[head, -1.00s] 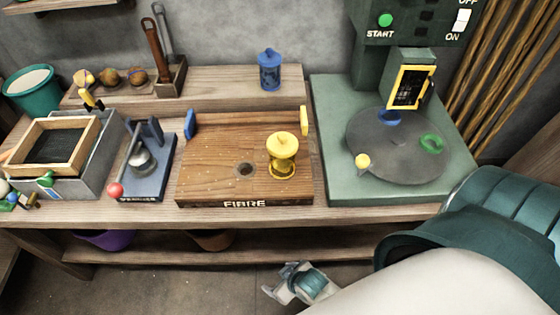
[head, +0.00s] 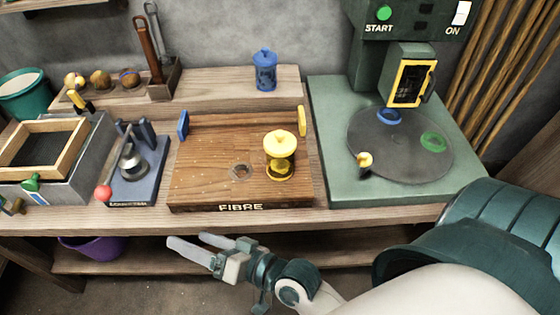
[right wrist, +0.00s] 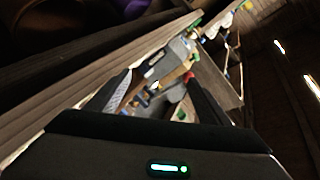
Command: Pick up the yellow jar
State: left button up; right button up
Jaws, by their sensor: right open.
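The yellow jar (head: 280,156) stands upright on the wooden board marked FIBRE (head: 215,170), right of the board's dark round hole. It has a lid with a knob on top. My right gripper (head: 190,247) is open and empty, in front of the bench's front edge and below the board. It is apart from the jar, with its fingers pointing left. In the right wrist view its two fingers (right wrist: 160,95) stand apart, with part of the bench seen tilted between them. My left gripper is in neither view.
A blue jar (head: 265,70) stands on the raised back shelf. A green machine with a round plate (head: 400,150) is on the right. A blue press with a red knob (head: 132,170) and a grey box with a wooden frame (head: 75,160) are on the left. The bench edge (head: 340,222) lies between gripper and jar.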

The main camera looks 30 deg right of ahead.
jog(key=w+d+r+m+t+h, duration=0.1)
jog(key=w+r+m+t+h, duration=0.1)
jog(key=r+m+t, duration=0.4)
jog(key=w+d+r+m+t+h, duration=0.1)
jog(key=r+m+t+h, duration=0.15)
jog(key=r+m, duration=0.55)
jog(key=d+r+m+h, duration=0.2)
jog(key=d+m+h, duration=0.6)
jog(key=m+h, duration=0.6)
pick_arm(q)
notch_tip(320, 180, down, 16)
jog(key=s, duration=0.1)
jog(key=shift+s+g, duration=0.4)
pick_arm(e)
jog(key=s+d+f+m+g+h, duration=0.1)
jog(key=f+m+g, duration=0.2)
jog(key=m+g, duration=0.1)
jog(key=s+d+f+m+g+h, duration=0.2)
jog(key=f+m+g, duration=0.1)
jog(key=m, duration=0.3)
jog(key=s+d+f+m+g+h, duration=0.1)
jog(key=d+f+m+g, duration=0.1)
jog(key=f+m+g, duration=0.2)
jog(key=shift+s+f+m+g, duration=0.2)
jog(key=shift+f+m+g, duration=0.05)
jog(key=shift+m+g, duration=0.15)
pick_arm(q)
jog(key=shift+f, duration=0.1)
